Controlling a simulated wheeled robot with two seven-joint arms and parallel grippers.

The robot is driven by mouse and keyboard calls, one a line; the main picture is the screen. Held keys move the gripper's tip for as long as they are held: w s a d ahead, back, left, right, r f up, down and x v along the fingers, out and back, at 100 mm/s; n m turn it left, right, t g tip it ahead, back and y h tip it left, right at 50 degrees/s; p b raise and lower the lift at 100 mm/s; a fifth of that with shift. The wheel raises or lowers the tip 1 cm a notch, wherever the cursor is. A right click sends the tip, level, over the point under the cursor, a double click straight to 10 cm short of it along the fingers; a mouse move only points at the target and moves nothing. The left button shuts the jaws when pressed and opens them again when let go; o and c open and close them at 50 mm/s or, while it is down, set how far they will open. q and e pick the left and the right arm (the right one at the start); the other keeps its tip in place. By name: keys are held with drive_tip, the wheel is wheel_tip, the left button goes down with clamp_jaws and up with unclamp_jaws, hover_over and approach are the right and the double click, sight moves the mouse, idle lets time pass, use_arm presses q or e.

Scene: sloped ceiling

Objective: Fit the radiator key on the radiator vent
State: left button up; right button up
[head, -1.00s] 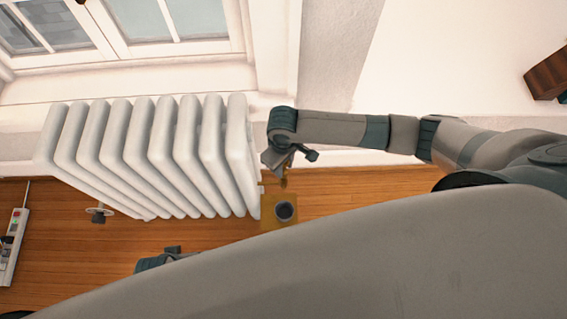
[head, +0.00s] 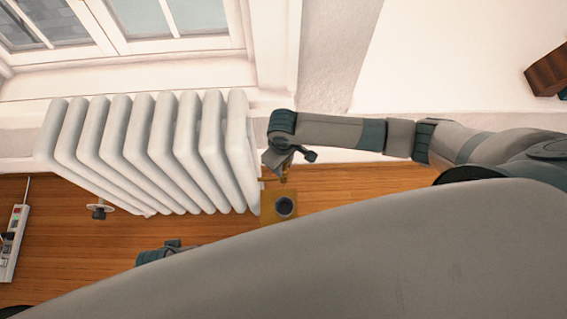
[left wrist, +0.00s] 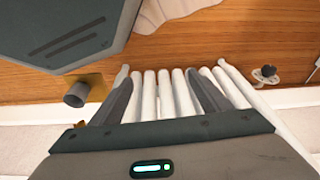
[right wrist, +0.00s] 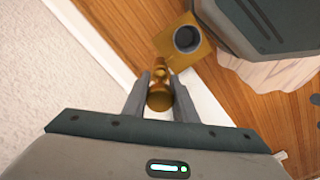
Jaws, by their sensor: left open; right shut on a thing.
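The white radiator (head: 150,155) stands under the window, and its columns (left wrist: 165,95) fill the space beyond my left gripper. My right gripper (head: 280,165) is by the radiator's right end, shut on a brass piece (right wrist: 160,98), which looks like the radiator key. More brass (right wrist: 160,68) shows just beyond the fingertips, over the floor. I cannot tell whether that is the vent or part of the key, nor whether they touch. A small brass fitting (head: 262,184) shows at the radiator's right end. My left gripper (left wrist: 162,92) is open and empty; in the head view it is mostly hidden behind my body.
A dark grey cup (head: 284,207) stands on a tan square (head: 268,222) on the wooden floor, just below the right gripper. A valve wheel (head: 100,211) is at the radiator's left, with a power strip (head: 13,245) farther left. Wall and skirting lie close behind.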

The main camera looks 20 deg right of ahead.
drive_tip(key=o, duration=1.2)
drive_tip(key=shift+r, duration=0.5)
use_arm(q)
wheel_tip(320, 180, down, 8)
drive_tip(key=p, duration=0.2)
drive_tip(key=shift+s+a+p, duration=0.15)
drive_tip(key=shift+s+p, duration=0.2)
use_arm(e)
wheel_tip(320, 180, up, 16)
drive_tip(key=shift+r, duration=0.15)
use_arm(q)
drive_tip(key=shift+r, duration=0.15)
